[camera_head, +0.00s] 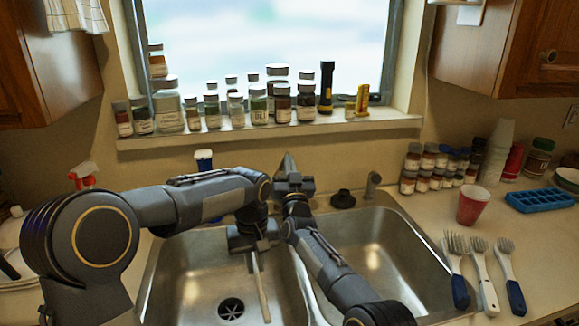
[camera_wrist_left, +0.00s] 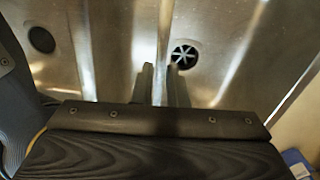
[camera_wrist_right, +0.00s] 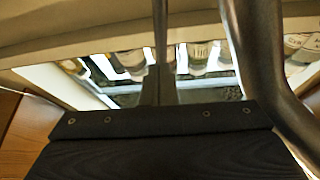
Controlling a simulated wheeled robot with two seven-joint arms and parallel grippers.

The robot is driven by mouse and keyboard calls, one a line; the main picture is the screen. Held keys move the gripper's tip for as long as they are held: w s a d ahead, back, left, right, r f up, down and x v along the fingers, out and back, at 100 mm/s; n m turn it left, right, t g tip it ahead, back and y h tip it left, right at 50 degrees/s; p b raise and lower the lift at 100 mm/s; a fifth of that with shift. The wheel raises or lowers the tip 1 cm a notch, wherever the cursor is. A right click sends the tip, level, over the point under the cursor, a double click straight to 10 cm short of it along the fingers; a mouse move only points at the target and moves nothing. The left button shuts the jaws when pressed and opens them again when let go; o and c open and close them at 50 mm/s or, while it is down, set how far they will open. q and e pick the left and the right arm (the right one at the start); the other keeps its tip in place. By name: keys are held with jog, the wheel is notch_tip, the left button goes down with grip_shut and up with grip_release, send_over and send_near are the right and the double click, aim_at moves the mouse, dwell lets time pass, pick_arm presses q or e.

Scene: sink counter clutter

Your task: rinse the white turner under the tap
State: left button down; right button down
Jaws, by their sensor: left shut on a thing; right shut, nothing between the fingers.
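The white turner shows as a pale narrow strip (camera_head: 260,288) hanging down into the left sink basin, beside the drain. My left gripper (camera_head: 250,248) is over that basin, pointing down and shut on the turner. The left wrist view shows the turner (camera_wrist_left: 163,45) between the fingers (camera_wrist_left: 160,85). My right gripper (camera_head: 288,160) is at the back of the sink, below the window, shut and empty. In the right wrist view a curved dark metal pipe, seemingly the tap (camera_wrist_right: 258,50), passes right of the fingers (camera_wrist_right: 158,85). I see no water running.
Jars (camera_head: 257,105) line the window sill. A small spout (camera_head: 373,184) stands behind the right basin (camera_head: 370,250), which is empty.

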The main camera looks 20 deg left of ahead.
jog(key=shift+w+a+r+n+g, duration=0.15)
jog(key=shift+w+a+r+g, duration=0.1)
jog(key=shift+r+g, duration=0.15)
jog(key=shift+w+a+r+n+g, duration=0.15)
jog(key=shift+a+r+g, duration=0.05)
jog(key=shift+r+g, duration=0.2)
jog(key=shift+s+d+f, duration=0.15)
jog(key=shift+s+d, duration=0.15)
jog(key=shift+s, duration=0.35)
jog(key=v, duration=0.8)
jog(key=shift+s+d+f, duration=0.15)
jog(key=shift+s, duration=0.05)
dwell(0.3)
